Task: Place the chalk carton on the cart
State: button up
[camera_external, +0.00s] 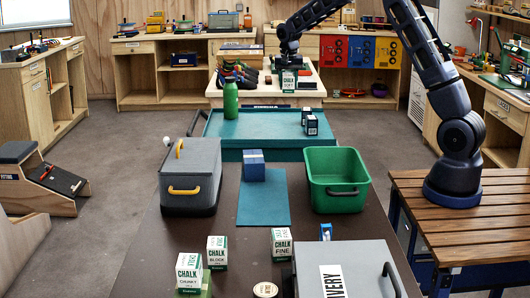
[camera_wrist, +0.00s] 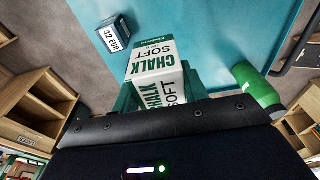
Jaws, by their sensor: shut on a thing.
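The chalk carton (camera_external: 289,80) is a white and green box marked CHALK SOFT. In the wrist view the carton (camera_wrist: 152,65) sits between my teal fingers, and my gripper (camera_wrist: 158,85) is shut on it. In the external view my gripper (camera_external: 289,66) is at the back of the scene, with the carton below it. The cart (camera_external: 255,130) has a teal deck with a raised edge and stands beyond the dark table. The deck (camera_wrist: 225,30) shows behind the carton in the wrist view. The gap between carton and deck cannot be judged.
On the cart are a green bottle (camera_external: 230,100) at left and small dark boxes (camera_external: 311,124) at right. Shoes (camera_external: 242,77) lie on the pale table behind. Other chalk cartons (camera_external: 217,251), a green bin (camera_external: 337,204) and a grey case (camera_external: 190,182) stand on the dark table.

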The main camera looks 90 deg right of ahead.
notch_tip(320, 180, down, 18)
jog(key=shift+r, duration=0.15)
dwell(0.4)
jog(key=o, duration=1)
jog(key=shift+o, duration=0.2)
